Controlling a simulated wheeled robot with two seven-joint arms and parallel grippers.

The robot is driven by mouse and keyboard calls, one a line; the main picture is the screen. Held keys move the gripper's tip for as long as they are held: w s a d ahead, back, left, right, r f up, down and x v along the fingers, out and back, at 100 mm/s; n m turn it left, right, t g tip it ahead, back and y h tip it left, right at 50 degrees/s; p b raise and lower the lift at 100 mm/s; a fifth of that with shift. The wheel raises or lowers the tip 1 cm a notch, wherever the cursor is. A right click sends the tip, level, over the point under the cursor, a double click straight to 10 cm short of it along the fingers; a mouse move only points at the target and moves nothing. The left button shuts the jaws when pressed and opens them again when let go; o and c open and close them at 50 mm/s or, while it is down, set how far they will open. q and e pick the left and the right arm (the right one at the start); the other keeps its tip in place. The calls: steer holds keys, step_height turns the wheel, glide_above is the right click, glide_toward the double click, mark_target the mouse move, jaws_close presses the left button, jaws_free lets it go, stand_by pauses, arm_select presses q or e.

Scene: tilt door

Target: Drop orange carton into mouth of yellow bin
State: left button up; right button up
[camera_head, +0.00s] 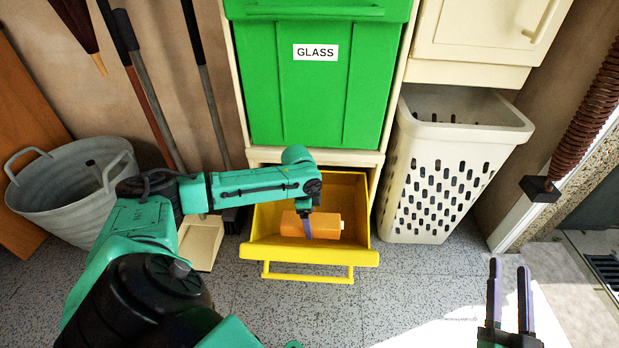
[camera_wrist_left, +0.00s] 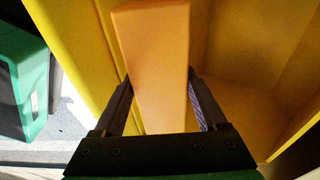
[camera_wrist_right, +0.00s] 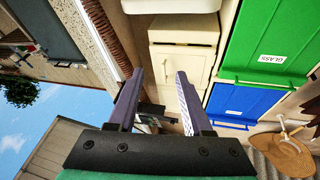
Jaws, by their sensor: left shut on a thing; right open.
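The orange carton (camera_head: 327,228) is held by my left gripper (camera_head: 306,228) in the open mouth of the yellow bin (camera_head: 310,254). In the left wrist view the carton (camera_wrist_left: 155,60) lies between the two fingers (camera_wrist_left: 160,108), with the yellow bin's walls (camera_wrist_left: 240,50) around and behind it. The bin is tilted out under the green bin, its front rim and handle facing me. Whether the carton touches the bin's floor cannot be told. My right gripper (camera_head: 509,290) is open and empty at the lower right, well away from the bin; its fingers also show in the right wrist view (camera_wrist_right: 160,95).
A green bin labelled GLASS (camera_head: 310,90) is right above the yellow bin. A cream perforated basket (camera_head: 455,180) stands close on the right. A grey tub (camera_head: 60,200) and long-handled tools (camera_head: 150,90) are on the left. Grey floor (camera_head: 400,275) in front is clear.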

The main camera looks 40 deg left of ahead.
arm_select(q)
steer(key=o, duration=1.3)
steer(key=shift+c, duration=0.2)
arm_select(e)
steer(key=shift+s+f, duration=0.15)
steer(key=shift+f, duration=0.2)
arm_select(q)
steer(key=shift+r, duration=0.15)
arm_select(e)
steer(key=shift+a+f+g, duration=0.1)
steer(key=shift+f+g, duration=0.05)
steer(key=shift+g, duration=0.15)
